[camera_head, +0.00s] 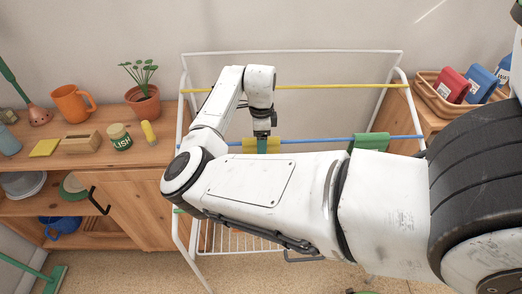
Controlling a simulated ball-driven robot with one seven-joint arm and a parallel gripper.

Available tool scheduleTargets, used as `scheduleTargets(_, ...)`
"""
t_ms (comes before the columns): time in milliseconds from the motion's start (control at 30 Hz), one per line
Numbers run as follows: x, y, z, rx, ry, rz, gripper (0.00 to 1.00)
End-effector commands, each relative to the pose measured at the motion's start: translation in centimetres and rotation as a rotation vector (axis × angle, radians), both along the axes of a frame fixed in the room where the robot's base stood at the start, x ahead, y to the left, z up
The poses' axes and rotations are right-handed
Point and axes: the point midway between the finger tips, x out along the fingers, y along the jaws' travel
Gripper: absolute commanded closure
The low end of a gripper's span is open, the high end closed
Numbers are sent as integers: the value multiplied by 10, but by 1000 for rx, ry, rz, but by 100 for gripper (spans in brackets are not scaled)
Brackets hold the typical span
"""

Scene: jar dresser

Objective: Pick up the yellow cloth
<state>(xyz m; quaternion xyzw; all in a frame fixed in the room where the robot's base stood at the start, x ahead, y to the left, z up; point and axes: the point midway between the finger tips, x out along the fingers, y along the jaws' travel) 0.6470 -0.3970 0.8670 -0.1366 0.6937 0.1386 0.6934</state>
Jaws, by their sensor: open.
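A yellow cloth (247,146) hangs over the blue rail of a white drying rack, partly hidden by my gripper and arm. My gripper (262,144) points down right at the cloth, in front of it or around it; I cannot tell which. My gripper is open, though its fingers are small and hard to make out. The lower edge of the cloth is hidden behind my forearm.
The white rack (292,51) has a yellow rail (330,86) above the blue rail (315,140). A green cloth (368,141) hangs to the right. A wooden dresser (140,180) at left bears a mug, a plant, a jar and a flat yellow piece (44,148).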

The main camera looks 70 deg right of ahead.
Motion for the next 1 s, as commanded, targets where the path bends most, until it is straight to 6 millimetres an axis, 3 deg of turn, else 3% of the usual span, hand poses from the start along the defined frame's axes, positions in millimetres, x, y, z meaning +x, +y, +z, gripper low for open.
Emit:
scheduleTargets(200,0,0,-26,1,2,1,26)
scheduleTargets(467,0,0,-29,1,0,0,26)
scheduleTargets(1000,0,0,-29,1,0,1,76)
